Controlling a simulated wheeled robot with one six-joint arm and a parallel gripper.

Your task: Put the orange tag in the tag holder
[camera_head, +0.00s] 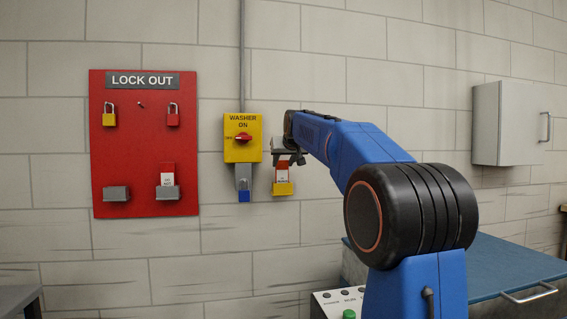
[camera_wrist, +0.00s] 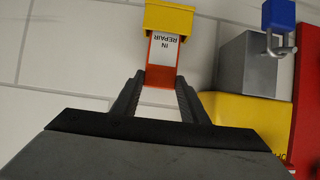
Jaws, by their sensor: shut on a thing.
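The orange tag (camera_head: 282,167) has a white label reading "IN REPAIR". My gripper (camera_head: 288,157) is shut on the tag's upper end, right of the yellow washer switch box. In the wrist view, which is turned upside down, the tag (camera_wrist: 161,76) lies between the fingertips of my gripper (camera_wrist: 160,80). The yellow tag holder (camera_head: 283,188) is on the wall just below, and it shows in the wrist view (camera_wrist: 169,17). The tag's lower end meets the holder and is hidden by it; how deep it sits I cannot tell.
The yellow washer switch box (camera_head: 243,148) is close left of my gripper, with a blue padlock (camera_head: 244,196) below. A red lockout board (camera_head: 140,145) hangs further left with padlocks and a red tag (camera_head: 167,170) in a grey holder. A wall cabinet (camera_head: 507,123) is at right.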

